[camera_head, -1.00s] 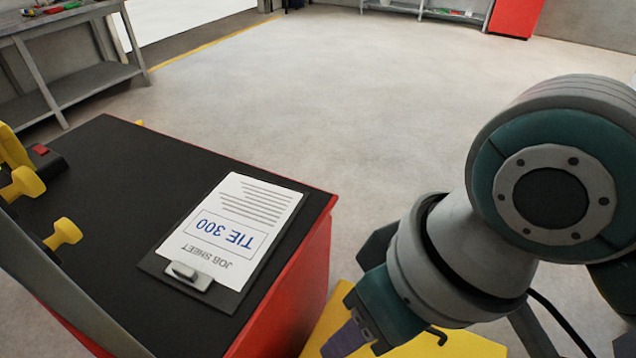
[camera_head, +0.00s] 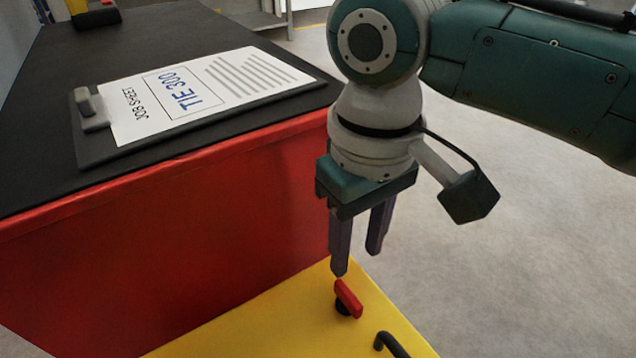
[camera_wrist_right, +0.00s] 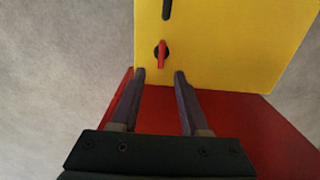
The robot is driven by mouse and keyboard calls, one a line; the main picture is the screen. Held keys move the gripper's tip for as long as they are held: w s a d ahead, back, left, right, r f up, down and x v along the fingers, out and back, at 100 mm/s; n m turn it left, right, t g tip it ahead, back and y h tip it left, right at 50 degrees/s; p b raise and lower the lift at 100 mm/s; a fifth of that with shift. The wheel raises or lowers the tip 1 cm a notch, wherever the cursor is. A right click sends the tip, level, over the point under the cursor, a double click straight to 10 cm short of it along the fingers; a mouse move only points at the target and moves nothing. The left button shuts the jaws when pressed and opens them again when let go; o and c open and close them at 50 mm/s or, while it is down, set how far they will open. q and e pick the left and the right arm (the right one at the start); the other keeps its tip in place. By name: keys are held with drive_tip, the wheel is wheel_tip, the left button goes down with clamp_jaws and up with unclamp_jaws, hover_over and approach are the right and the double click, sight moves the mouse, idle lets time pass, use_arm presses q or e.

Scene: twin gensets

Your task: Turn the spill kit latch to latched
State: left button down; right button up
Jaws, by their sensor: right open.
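The spill kit is a yellow box; its yellow top (camera_head: 290,322) shows at the bottom of the head view, and its yellow face also shows in the right wrist view (camera_wrist_right: 225,40). The latch is a red handle (camera_head: 348,298) on a dark round base, and it also shows in the right wrist view (camera_wrist_right: 162,55). My right gripper (camera_head: 356,262) points down with its fingers apart and empty, just above and beside the latch. In the right wrist view its fingertips (camera_wrist_right: 162,74) are on either side of the latch's line, short of it. My left gripper is out of view.
A red cabinet (camera_head: 200,200) with a black top stands right beside the yellow box. A clipboard with a job sheet (camera_head: 190,95) lies on it. A black bar handle (camera_head: 392,345) stands up from the yellow top near the latch. Clear floor lies to the right.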

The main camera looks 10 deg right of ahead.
sight(349, 293)
wheel_tip(349, 293, down, 9)
drive_tip(key=b, duration=0.3)
drive_tip(key=shift+a+r+b, duration=0.1)
drive_tip(key=shift+a+b, duration=0.05)
drive_tip(key=shift+b, duration=0.2)
clamp_jaws()
